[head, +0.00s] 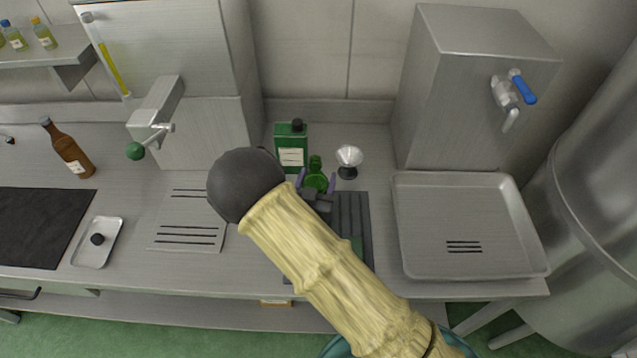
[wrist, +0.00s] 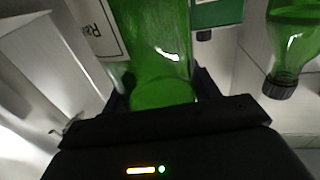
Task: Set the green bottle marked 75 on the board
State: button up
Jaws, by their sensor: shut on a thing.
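My gripper (head: 317,190) is shut on a green glass bottle (head: 315,172), which also fills the middle of the wrist view (wrist: 155,45). No number 75 can be read on it. The held bottle is over or just behind the back edge of a dark ribbed board (head: 355,212); I cannot tell whether it touches anything below. My arm hides much of this board, and a small green patch (head: 356,243) shows on it. A second dark, flat slab (head: 40,225) lies at the far left.
A square green container (head: 291,148) with a black cap and a clear glass piece (head: 349,157) stand close behind. Another capped green bottle (wrist: 292,45) shows in the wrist view. A brown bottle (head: 68,150) stands left; a metal tray (head: 465,225) lies right.

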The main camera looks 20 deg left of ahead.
jog(key=shift+f, duration=1.05)
jog(key=shift+f, duration=0.1)
jog(key=o, duration=1.7)
jog(key=s+b, duration=0.1)
jog(key=s, duration=0.3)
jog(key=s+b, duration=0.2)
jog(key=s, duration=0.2)
jog(key=s+b, duration=0.1)
jog(key=s, duration=0.3)
jog(key=shift+d+r+b, duration=0.2)
jog(key=shift+d+b, duration=0.05)
jog(key=shift+b, duration=0.1)
